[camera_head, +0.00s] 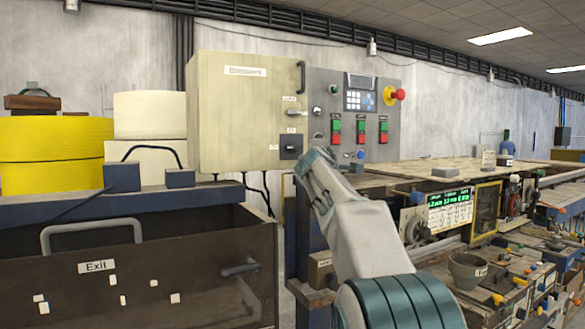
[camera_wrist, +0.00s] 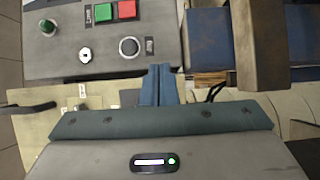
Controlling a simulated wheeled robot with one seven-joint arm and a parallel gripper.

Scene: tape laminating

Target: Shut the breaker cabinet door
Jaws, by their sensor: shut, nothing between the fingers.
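The breaker cabinet is a beige box on the wall side in the head view. Its front door (camera_head: 235,115) has a label, a black handle (camera_head: 301,77) at the upper right and a small dark switch (camera_head: 290,147) at the lower right. The door face looks about in line with the grey control panel; I cannot tell whether a gap remains at its edge. My gripper (camera_head: 310,158) is just right of the door's lower right corner, in front of the panel's lower edge. In the wrist view its fingers (camera_wrist: 158,84) are together and empty.
The grey control panel (camera_head: 328,85) carries buttons and a red emergency knob (camera_head: 400,94). A dark drawer unit (camera_head: 200,290) with an Exit label stands below left. Yellow and white rolls (camera_head: 50,140) stand at left. A cluttered workbench (camera_head: 430,169) fills the right.

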